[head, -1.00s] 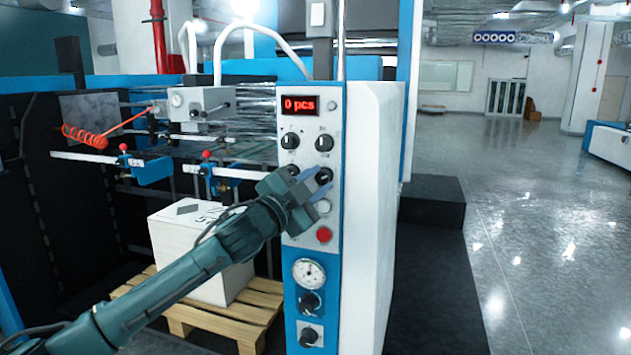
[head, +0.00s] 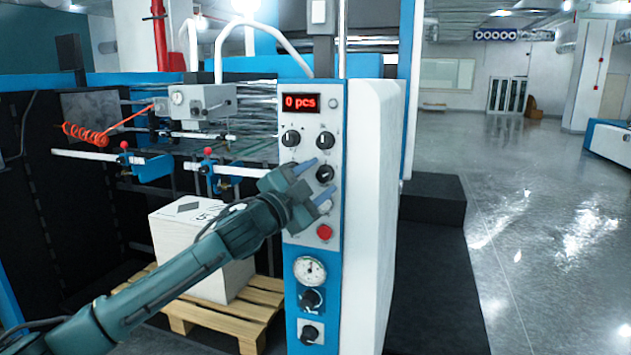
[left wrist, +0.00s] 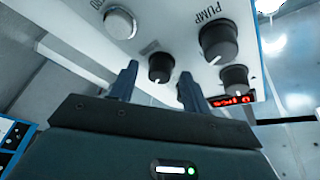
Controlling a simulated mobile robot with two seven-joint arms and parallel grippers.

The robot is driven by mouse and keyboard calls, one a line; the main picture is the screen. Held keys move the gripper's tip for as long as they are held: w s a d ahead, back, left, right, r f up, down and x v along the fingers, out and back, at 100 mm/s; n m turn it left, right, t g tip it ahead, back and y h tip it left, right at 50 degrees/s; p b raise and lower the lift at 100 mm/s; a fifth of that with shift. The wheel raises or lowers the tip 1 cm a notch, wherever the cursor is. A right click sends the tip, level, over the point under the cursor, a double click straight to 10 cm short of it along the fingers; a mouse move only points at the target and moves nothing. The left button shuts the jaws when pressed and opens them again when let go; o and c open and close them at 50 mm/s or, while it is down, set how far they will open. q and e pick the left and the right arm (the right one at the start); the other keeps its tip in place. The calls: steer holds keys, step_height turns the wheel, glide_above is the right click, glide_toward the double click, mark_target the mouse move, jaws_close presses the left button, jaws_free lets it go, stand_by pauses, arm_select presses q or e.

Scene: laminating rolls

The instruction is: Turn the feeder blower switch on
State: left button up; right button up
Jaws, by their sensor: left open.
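The control panel (head: 301,200) has a red "0 pcs" display and several dark rotary knobs. My left gripper (head: 321,177) is open in front of it, its fingertips on either side of a dark knob (head: 325,174) below the upper right knob (head: 325,141). In the left wrist view that knob (left wrist: 161,67) sits between the two fingertips with a gap; contact cannot be told. A knob labelled PUMP (left wrist: 218,42) is beside it. Which knob is the feeder blower switch cannot be read. My right gripper is not in view.
A red button (head: 324,232) and a partly covered pale button (head: 325,206) are below the gripper. A gauge (head: 310,270) and lower knobs are further down. A white box (head: 190,255) on a pallet (head: 225,322) stands behind my arm.

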arm_select(q)
steer(key=b+v, duration=0.3)
steer(key=v, duration=1)
steer(key=shift+a, duration=0.1)
steer(key=s+f+n+g+y, duration=0.15)
steer(key=s+f+n, duration=0.25)
steer(key=f, duration=0.9)
steer(key=s+f+n+y, duration=0.25)
steer(key=f+n, duration=0.25)
steer(key=f, duration=0.8)
steer(key=s+a+f+n+g+y, duration=0.2)
steer(key=s+a+f+n, duration=0.1)
steer(key=s+f, duration=0.7)
steer(key=s+a+f+n+g+y, duration=0.2)
steer(key=s+a+f+n+y, duration=0.1)
steer(key=s+f, duration=0.8)
steer(key=shift+a+f, duration=0.25)
